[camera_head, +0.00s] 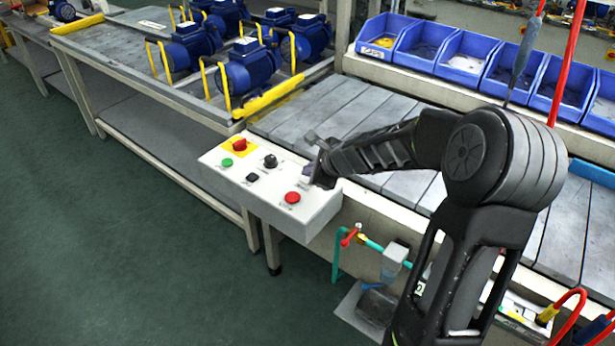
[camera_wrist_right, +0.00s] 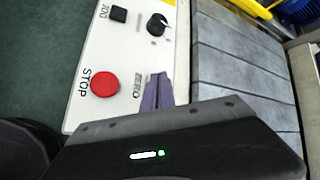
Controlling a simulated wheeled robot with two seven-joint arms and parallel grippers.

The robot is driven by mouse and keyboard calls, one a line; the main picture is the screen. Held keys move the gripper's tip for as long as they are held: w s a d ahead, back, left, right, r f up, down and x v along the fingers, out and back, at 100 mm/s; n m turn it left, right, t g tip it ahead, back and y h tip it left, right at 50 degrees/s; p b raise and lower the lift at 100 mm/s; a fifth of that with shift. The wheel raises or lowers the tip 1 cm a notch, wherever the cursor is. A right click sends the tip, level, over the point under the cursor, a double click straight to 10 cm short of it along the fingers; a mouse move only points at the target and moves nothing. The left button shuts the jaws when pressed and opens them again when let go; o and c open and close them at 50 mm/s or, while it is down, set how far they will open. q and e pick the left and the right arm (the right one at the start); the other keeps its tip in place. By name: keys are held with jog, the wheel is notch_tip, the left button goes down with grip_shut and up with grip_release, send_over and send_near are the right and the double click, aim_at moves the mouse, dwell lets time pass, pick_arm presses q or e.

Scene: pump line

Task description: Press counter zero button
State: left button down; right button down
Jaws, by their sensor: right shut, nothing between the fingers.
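The white control box (camera_head: 262,198) stands at the front edge of the line; its panel also fills the left of the right wrist view (camera_wrist_right: 88,52). The ZERO label (camera_wrist_right: 138,86) shows beside my right gripper's fingers (camera_wrist_right: 157,92). The fingers are shut and empty, with their tips over the panel next to the label. The counter zero button itself is hidden behind them, and I cannot tell whether they touch it. In the head view my right gripper (camera_head: 309,172) is at the box's right edge. My left gripper is not in view.
Close by on the panel are a red STOP button (camera_wrist_right: 105,84), a black JOG button (camera_wrist_right: 119,14) and a black knob (camera_wrist_right: 157,25). A green button (camera_head: 227,162) and a red emergency stop (camera_head: 239,144) are farther left. Blue pumps (camera_head: 250,68) stand behind.

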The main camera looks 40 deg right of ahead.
jog(key=shift+r, duration=0.2)
notch_tip(320, 180, up, 5)
jog(key=p, duration=0.5)
jog(key=shift+f, duration=0.1)
dwell(0.9)
